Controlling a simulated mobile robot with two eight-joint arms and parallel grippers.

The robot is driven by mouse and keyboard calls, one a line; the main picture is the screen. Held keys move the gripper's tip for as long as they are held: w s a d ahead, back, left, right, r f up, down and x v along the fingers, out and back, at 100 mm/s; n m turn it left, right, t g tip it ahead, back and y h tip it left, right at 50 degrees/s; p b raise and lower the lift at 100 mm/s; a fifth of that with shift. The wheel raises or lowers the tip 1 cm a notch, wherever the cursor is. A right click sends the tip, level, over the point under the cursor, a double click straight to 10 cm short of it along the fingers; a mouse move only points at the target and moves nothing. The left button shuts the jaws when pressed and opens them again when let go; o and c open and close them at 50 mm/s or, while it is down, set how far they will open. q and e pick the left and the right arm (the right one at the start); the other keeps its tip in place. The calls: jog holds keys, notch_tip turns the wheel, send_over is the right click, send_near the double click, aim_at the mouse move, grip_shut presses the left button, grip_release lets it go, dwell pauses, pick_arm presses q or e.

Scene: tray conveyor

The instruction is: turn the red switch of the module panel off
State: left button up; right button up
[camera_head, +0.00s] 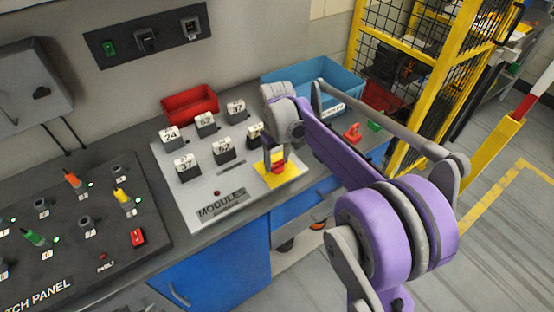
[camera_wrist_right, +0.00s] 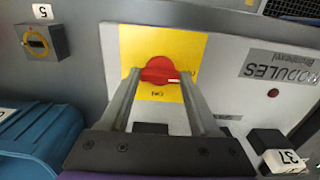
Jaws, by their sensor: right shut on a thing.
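The module panel (camera_head: 195,205) is a light grey board on the bench. Its red switch (camera_head: 279,168) is a rotary knob on a yellow plate (camera_head: 263,184). The red switch (camera_wrist_right: 160,70) shows larger in the wrist view, lying crosswise with its white mark pointing right. An upside-down ON label is on the plate's near side; the label on the right is partly hidden by a finger. My right gripper (camera_wrist_right: 160,76) is shut on the red switch, one finger at each end of it. In the head view this gripper (camera_head: 275,158) reaches down onto the plate. My left gripper is not in view.
Several numbered modules (camera_head: 185,168) stand on the panel. A red bin (camera_head: 189,105) and a blue bin (camera_head: 335,75) stand behind it. The dark patch panel (camera_head: 100,240) is at left. A yellow fence (camera_head: 440,65) rises at right, with free floor in front.

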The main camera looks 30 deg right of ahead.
aim_at(277, 163)
dwell(0.4)
jog(key=o, duration=1.4)
jog(key=shift+c, duration=0.2)
jog(key=shift+r, duration=0.1)
notch_tip(277, 163, up, 11)
jog(key=shift+p, duration=0.3)
jog(key=s+a+f+t, duration=0.1)
jog(key=s+a+f, duration=0.2)
jog(key=s, duration=0.4)
jog(key=s+a+f+t, duration=0.2)
jog(key=s+a+f, duration=0.2)
jog(key=s+f, duration=0.2)
jog(key=s+a+f+m+t, duration=0.1)
jog(key=s+a+f+t, duration=0.1)
jog(key=s, duration=0.6)
notch_tip(277, 163, down, 2)
jog(key=shift+a+f, duration=0.25)
jog(key=shift+a, duration=0.4)
